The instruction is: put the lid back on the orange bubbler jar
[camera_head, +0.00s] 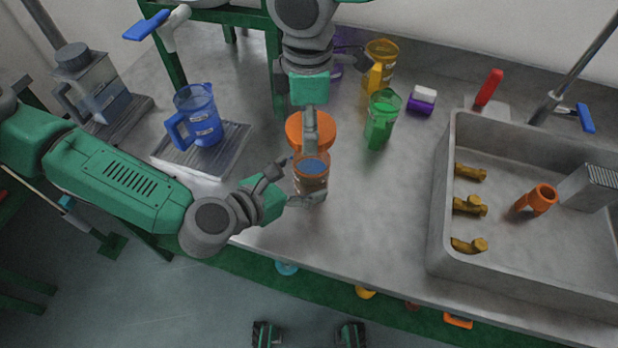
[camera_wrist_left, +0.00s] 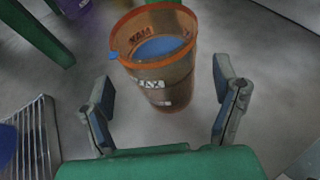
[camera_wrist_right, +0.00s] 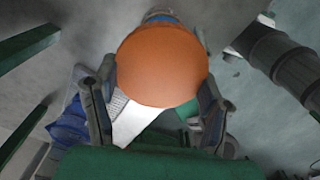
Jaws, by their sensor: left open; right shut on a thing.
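The orange bubbler jar (camera_head: 311,180) stands upright on the steel table, with blue inside its open mouth. It also shows in the left wrist view (camera_wrist_left: 160,65). My left gripper (camera_head: 288,182) is open, with its fingers on either side of the jar; in its own view there are gaps between jar and fingers (camera_wrist_left: 163,100). My right gripper (camera_head: 311,120) is shut on the round orange lid (camera_head: 308,133), held just behind and above the jar in the head view. The lid fills the middle of the right wrist view (camera_wrist_right: 162,65), between the fingers.
A blue pitcher (camera_head: 199,115) stands on a ribbed tray (camera_head: 225,160) at left. A green cup (camera_head: 381,118) and a yellow pitcher (camera_head: 381,68) stand behind right. A steel sink (camera_head: 440,215) with brass fittings lies at right. The table between jar and sink is clear.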

